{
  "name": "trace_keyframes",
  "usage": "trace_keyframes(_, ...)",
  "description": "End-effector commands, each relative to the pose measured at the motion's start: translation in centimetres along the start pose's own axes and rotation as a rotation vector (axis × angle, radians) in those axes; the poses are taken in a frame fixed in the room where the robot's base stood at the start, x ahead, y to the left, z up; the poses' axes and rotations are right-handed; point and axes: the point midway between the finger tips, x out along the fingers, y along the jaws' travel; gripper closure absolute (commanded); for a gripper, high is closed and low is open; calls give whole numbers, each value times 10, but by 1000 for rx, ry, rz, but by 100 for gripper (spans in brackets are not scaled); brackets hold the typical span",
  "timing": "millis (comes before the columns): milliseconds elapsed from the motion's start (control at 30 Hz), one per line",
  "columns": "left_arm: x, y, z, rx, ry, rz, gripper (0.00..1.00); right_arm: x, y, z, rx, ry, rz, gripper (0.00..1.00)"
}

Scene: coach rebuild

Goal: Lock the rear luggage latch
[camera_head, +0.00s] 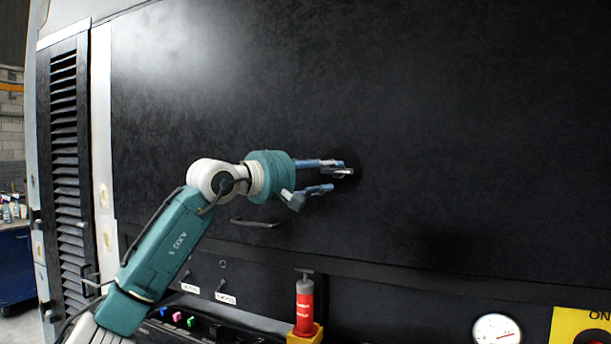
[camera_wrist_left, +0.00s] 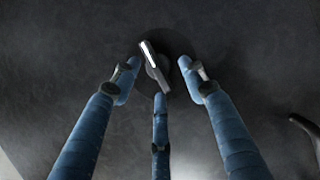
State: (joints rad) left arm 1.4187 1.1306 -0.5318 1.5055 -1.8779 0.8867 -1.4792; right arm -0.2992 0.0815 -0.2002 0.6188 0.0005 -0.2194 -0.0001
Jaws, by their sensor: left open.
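The luggage latch (camera_head: 343,172) is a small metal lever on a dark round base, set in the large black panel. In the left wrist view the lever (camera_wrist_left: 150,56) stands tilted, its bright upper end leaning left. My left gripper (camera_head: 328,175) is open and right at the latch. In the left wrist view its blue fingers (camera_wrist_left: 160,85) are spread around the lever, one on each side and one below. I cannot tell whether any finger touches it. The fingers partly hide the latch in the head view. My right gripper is not in view.
A dark bar handle (camera_head: 255,223) sits below my left wrist. Lower down are labelled switches (camera_head: 223,287), a red cylinder (camera_head: 304,308) in a yellow holder, a round gauge (camera_head: 497,329) and a yellow panel (camera_head: 580,322). A louvred panel (camera_head: 68,170) is at left. The black panel's right side is clear.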

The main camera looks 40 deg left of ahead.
Motion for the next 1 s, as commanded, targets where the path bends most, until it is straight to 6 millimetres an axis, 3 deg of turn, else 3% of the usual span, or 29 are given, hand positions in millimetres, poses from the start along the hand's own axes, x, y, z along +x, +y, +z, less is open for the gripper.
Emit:
trace_keyframes(300,-70,-2,-3,3,6,-5,57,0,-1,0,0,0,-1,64)
trace_keyframes(433,-89,-3,-3,1,5,-6,57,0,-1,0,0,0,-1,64)
trace_keyframes(633,-103,-2,-1,-1,1,-4,57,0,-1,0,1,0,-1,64)
trace_keyframes(1000,-105,-2,-1,-2,0,-3,57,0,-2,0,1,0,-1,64)
